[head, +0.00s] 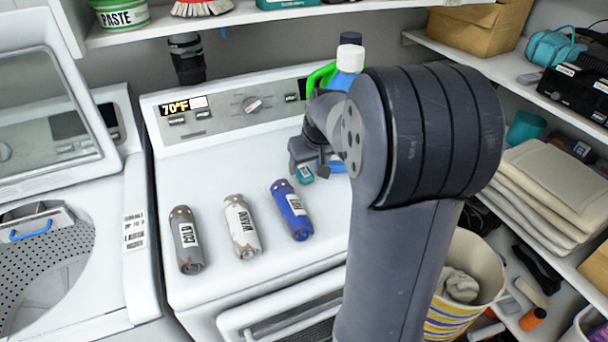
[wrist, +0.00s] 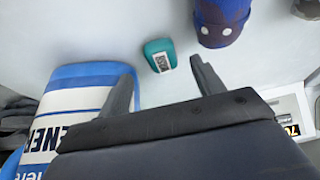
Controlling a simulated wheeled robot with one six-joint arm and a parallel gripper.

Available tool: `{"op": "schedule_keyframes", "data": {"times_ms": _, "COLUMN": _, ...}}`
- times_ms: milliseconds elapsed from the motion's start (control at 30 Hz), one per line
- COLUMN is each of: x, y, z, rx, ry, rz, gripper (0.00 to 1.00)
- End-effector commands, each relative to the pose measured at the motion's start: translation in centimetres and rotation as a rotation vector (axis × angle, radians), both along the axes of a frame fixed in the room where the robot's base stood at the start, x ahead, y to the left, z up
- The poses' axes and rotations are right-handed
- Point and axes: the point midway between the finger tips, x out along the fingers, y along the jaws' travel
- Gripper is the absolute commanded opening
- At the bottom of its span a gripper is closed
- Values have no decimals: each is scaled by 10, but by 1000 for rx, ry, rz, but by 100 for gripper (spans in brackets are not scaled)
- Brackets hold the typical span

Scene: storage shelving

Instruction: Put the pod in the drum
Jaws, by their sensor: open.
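The pod is probably the small teal block with a pale label (head: 305,174), lying on the white machine top near the bottles. In the wrist view the pod (wrist: 158,54) shows between and just beyond the fingertips. My gripper (head: 308,163) is open and empty above the machine top, close to the pod; its two fingers (wrist: 163,75) stand apart in the wrist view. The drum (head: 40,268) is the perforated metal basket of the open washer at the far left. Its lid is raised, and a blue-handled part sits at its rim.
Grey COLD (head: 187,240), white WARM (head: 242,227) and blue HOT (head: 292,210) cylinders lie on the machine top left of my gripper. A blue-and-white bottle (head: 347,68) stands behind my gripper; a bottle (wrist: 85,100) is close beside the left finger. Shelves hold boxes and towels.

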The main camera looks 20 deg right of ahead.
Motion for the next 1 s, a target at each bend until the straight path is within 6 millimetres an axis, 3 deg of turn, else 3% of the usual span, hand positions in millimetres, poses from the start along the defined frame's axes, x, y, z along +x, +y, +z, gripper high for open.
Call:
{"op": "schedule_keyframes", "data": {"times_ms": 233, "x": 13, "y": 3, "z": -31, "rx": 1, "ry": 4, "rz": 0, "gripper": 64}}
{"op": "schedule_keyframes", "data": {"times_ms": 567, "x": 16, "y": 3, "z": -38, "rx": 0, "ry": 1, "rz": 0, "gripper": 64}}
{"op": "schedule_keyframes", "data": {"times_ms": 1000, "x": 16, "y": 3, "z": -37, "rx": 0, "ry": 1, "rz": 0, "gripper": 28}}
